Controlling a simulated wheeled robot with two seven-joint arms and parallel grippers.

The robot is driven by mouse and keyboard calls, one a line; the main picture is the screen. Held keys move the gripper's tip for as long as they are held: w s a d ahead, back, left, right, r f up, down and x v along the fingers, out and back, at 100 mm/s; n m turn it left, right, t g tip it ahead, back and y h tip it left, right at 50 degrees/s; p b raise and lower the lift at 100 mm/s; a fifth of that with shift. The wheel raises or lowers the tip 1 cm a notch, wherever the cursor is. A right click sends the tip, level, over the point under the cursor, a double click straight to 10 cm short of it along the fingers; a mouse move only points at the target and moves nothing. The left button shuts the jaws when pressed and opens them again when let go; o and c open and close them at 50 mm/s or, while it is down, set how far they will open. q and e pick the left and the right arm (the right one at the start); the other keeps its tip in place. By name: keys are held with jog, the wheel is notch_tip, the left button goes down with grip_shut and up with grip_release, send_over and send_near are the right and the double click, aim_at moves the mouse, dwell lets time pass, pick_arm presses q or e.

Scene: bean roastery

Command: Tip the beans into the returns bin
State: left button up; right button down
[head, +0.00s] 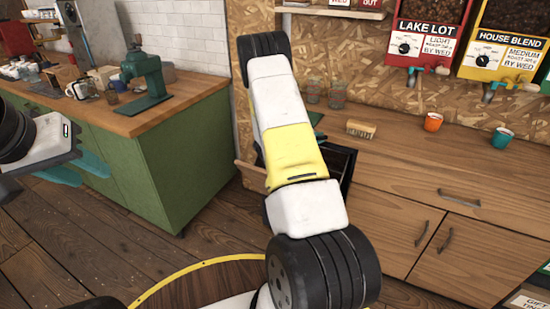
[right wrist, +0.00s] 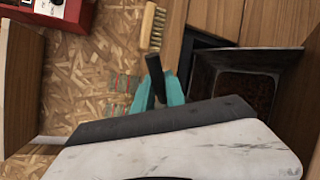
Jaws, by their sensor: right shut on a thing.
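My right gripper (right wrist: 160,88) shows in the right wrist view with its teal fingers shut on a black handle (right wrist: 155,70). What the handle belongs to is mostly hidden by my wrist. Right of the fingers is a dark, open-topped container (right wrist: 246,56) with brown, bean-like contents; I cannot tell whether the handle joins it. In the head view my right arm hides the right gripper and most of a black opening (head: 344,163) at the counter's left end. My left gripper (head: 78,170) is at the left edge of the head view, teal fingers apart and empty.
Two glasses (head: 337,95) stand by the back wall. Bean dispensers (head: 425,35) hang above. A green cabinet (head: 160,150) stands left; wooden floor lies between.

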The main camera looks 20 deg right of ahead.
jog(key=shift+a+f, duration=0.15)
jog(key=shift+f, duration=0.2)
jog(key=shift+a+f+h+p, duration=0.15)
jog(key=shift+f+h+p, duration=0.15)
jog(key=shift+f+h, duration=0.15)
jog(key=shift+s+a+r+t+h+p, duration=0.1)
jog(key=shift+s+a+t+h+p, duration=0.1)
jog(key=shift+a+h+p, duration=0.45)
jog(key=shift+s+a+r+t+h+p, duration=0.1)
jog(key=shift+a+t+h+p, duration=0.15)
jog(key=shift+a, duration=0.55)
dwell(0.5)
jog(key=shift+s+a+t+h, duration=0.2)
jog(key=shift+a+t+h, duration=0.15)
jog(key=shift+a+h, duration=0.85)
dwell(1.4)
jog(key=shift+s+a+f+n+t+h, duration=0.15)
jog(key=shift+a+n+t+h, duration=0.1)
jog(key=shift+a+h, duration=0.3)
jog(key=shift+s+a+f+n+t+h, duration=0.1)
jog(key=shift+a+n+t+h, duration=0.2)
jog(key=shift+h, duration=0.4)
dwell(1.4)
